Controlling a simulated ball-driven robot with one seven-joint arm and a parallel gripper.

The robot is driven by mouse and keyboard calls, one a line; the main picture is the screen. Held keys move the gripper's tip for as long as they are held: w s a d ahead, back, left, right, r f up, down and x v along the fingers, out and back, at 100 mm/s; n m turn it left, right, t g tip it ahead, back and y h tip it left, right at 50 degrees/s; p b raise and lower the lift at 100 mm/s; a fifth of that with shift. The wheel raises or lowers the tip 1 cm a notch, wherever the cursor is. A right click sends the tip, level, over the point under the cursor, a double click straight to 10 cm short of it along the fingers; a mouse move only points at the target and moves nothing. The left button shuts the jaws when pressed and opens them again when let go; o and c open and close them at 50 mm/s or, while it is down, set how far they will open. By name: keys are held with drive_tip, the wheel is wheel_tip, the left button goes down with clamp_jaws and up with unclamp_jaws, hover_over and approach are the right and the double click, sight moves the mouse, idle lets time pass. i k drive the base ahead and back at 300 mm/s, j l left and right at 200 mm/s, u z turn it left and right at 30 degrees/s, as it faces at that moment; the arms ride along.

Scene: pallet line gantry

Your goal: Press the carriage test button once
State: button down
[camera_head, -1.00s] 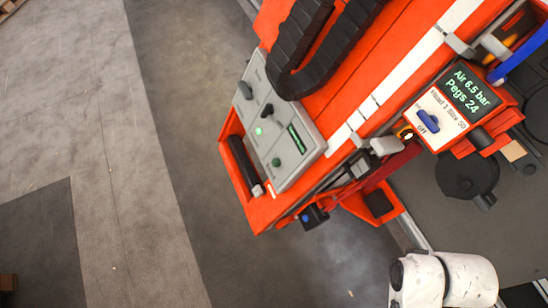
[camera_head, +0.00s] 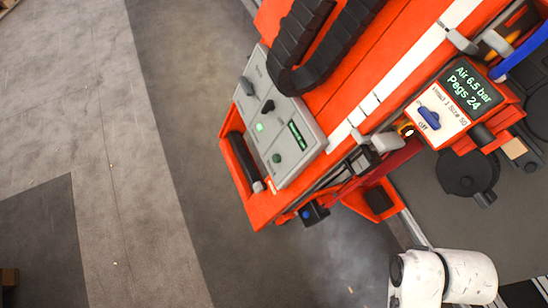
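A grey control panel (camera_head: 287,113) is fixed to the orange gantry unit near the middle of the head view. The panel labels are too small to read, so I cannot tell which control is the carriage test button. Part of my white arm shows at the bottom right, apart from the panel. My gripper is not in view.
A black handle (camera_head: 245,162) runs along the panel's left side. A black cable chain (camera_head: 302,62) lies above it. A second box (camera_head: 440,115) with a blue switch and a screen reading "Air 6.5 bar, Pegs 24" is at right. The floor at left is mostly clear.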

sight(276, 159)
drive_tip(key=i+l+u, duration=0.1)
drive_tip(key=l+u, duration=0.25)
drive_tip(key=u, duration=0.15)
drive_tip(key=l+u, duration=0.35)
drive_tip(key=u, duration=0.15)
drive_tip(key=i+l, duration=0.05)
